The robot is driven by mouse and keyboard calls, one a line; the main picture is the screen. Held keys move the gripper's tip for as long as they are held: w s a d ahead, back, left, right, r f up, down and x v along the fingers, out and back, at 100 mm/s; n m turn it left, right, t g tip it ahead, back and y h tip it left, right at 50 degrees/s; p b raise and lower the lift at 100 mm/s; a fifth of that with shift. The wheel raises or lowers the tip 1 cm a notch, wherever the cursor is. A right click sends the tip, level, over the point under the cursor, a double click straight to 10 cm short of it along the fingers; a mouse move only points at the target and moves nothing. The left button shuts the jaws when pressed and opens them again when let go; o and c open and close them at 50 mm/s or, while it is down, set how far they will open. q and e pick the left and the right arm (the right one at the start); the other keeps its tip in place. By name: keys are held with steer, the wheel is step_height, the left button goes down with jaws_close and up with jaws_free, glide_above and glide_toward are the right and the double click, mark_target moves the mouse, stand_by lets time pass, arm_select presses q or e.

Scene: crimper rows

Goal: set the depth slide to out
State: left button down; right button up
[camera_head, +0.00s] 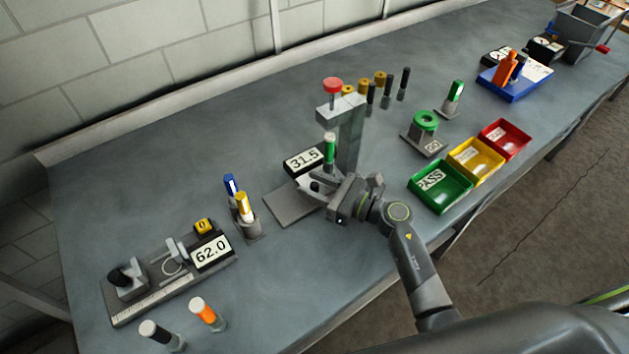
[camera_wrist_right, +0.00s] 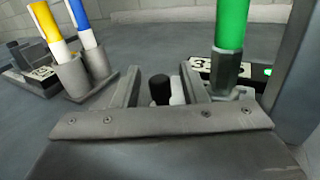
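My right gripper (camera_head: 322,188) is at the base of a grey press-like stand (camera_head: 350,140) with a red knob on top and a display reading 31.5 (camera_head: 305,160). In the right wrist view the gripper (camera_wrist_right: 160,92) is open. A black knob (camera_wrist_right: 160,88) with a pale part beside it shows between the fingers, with gaps at its sides. I cannot tell whether this knob is the depth slide, and no "out" label is readable. A green-topped tool (camera_head: 329,150) stands upright at the stand, and its green handle (camera_wrist_right: 232,25) rises beside the right finger. My left gripper is not in view.
A measuring fixture (camera_head: 165,275) reading 62.0 is at the left, with blue and yellow tools (camera_head: 243,208) in holders near it. Green (camera_head: 440,197), yellow and red bins line the front edge. Several dark and yellow pegs stand behind the stand. The bench's far-left surface is clear.

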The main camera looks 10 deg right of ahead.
steer(key=shift+w, duration=0.1)
jaws_close()
steer(key=shift+a, duration=0.1)
stand_by(0.3)
